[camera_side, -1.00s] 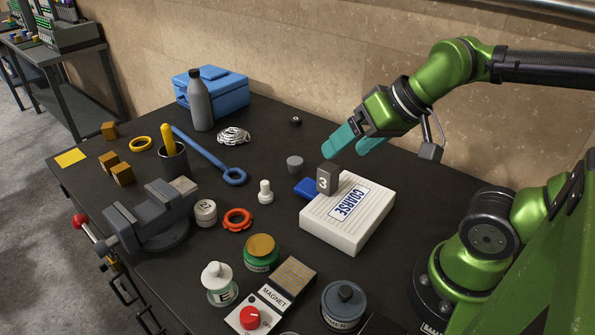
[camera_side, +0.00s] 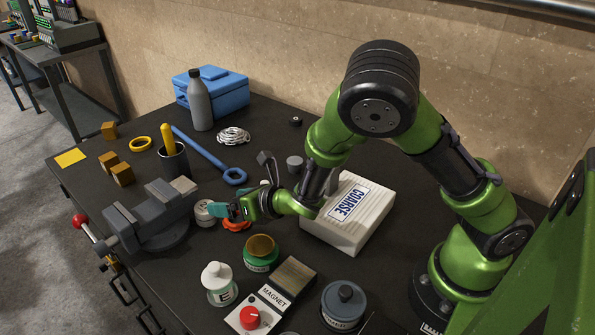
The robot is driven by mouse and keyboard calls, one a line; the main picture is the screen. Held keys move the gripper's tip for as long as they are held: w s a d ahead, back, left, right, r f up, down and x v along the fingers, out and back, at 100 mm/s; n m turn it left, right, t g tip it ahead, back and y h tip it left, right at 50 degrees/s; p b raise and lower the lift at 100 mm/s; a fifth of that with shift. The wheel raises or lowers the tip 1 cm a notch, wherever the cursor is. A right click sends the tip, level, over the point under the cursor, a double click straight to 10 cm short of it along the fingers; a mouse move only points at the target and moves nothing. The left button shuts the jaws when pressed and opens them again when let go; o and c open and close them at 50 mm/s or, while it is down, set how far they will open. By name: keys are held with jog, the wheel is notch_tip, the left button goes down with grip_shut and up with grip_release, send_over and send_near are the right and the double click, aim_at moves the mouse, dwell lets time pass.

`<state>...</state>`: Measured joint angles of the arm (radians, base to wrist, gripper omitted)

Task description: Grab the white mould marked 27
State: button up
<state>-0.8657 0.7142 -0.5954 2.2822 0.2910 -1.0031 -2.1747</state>
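The white mould (camera_side: 204,213) is a small round piece on the dark table, right of the vise. Its top marking is too small to read clearly now; the earlier frame shows a 27-like mark. The mould stands upright on the table.
The grey vise (camera_side: 150,220) stands left of the mould. A white COARSE box (camera_side: 350,225) is at right. A blue wrench (camera_side: 205,152) lies behind.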

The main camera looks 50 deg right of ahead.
aim_at(205, 208)
jog(key=n, duration=0.1)
jog(key=a+f+n, duration=0.1)
jog(key=n, duration=0.1)
jog(key=shift+a+y, duration=0.2)
jog(key=shift+y, duration=0.2)
jog(key=shift+w+a+f, duration=0.1)
jog(key=shift+w, duration=0.15)
jog(key=x, duration=0.7)
jog(key=shift+c, duration=0.3)
jog(key=c, duration=1.1)
jog(key=shift+c, duration=0.2)
jog(key=shift+r, duration=0.25)
